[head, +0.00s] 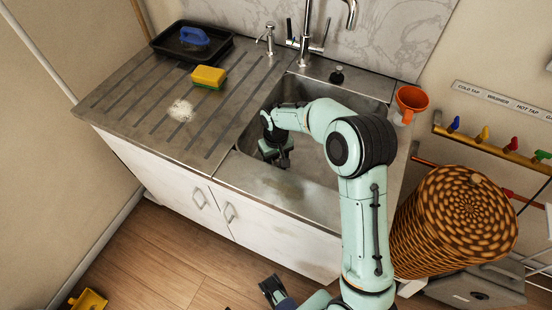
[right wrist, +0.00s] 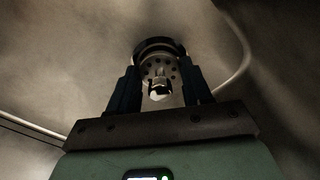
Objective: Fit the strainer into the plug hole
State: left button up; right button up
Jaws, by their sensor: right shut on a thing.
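My right arm reaches down into the metal sink (head: 328,82), with its gripper (head: 283,160) low inside the basin. In the right wrist view the strainer (right wrist: 158,70), a round metal disc with small holes and a pale knob, sits between the fingers of my right gripper (right wrist: 160,92), which is shut on it. A dark ring edges the strainer's far side; I cannot tell whether this is its rim or the plug hole. The plug hole is not clearly visible in the head view, where the arm covers part of the basin. My left gripper (head: 272,289) is low, in front of the cabinet; its jaws are unclear.
The sink walls surround the right gripper. A tap (head: 305,45) and a black plug (head: 337,75) stand behind the basin. An orange funnel (head: 411,99) is at its right. The drainer holds a sponge (head: 208,77) and black tray (head: 168,43). A wicker basket (head: 440,225) stands right.

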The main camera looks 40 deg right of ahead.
pick_arm(q)
jog(key=shift+f, duration=0.25)
jog(key=shift+r, duration=0.1)
jog(key=shift+r, duration=0.4)
dwell(2.7)
jog(key=shift+w+r+p, duration=0.1)
jog(key=shift+r+p, duration=0.15)
jog(key=shift+p, duration=0.3)
jog(key=shift+w, duration=0.1)
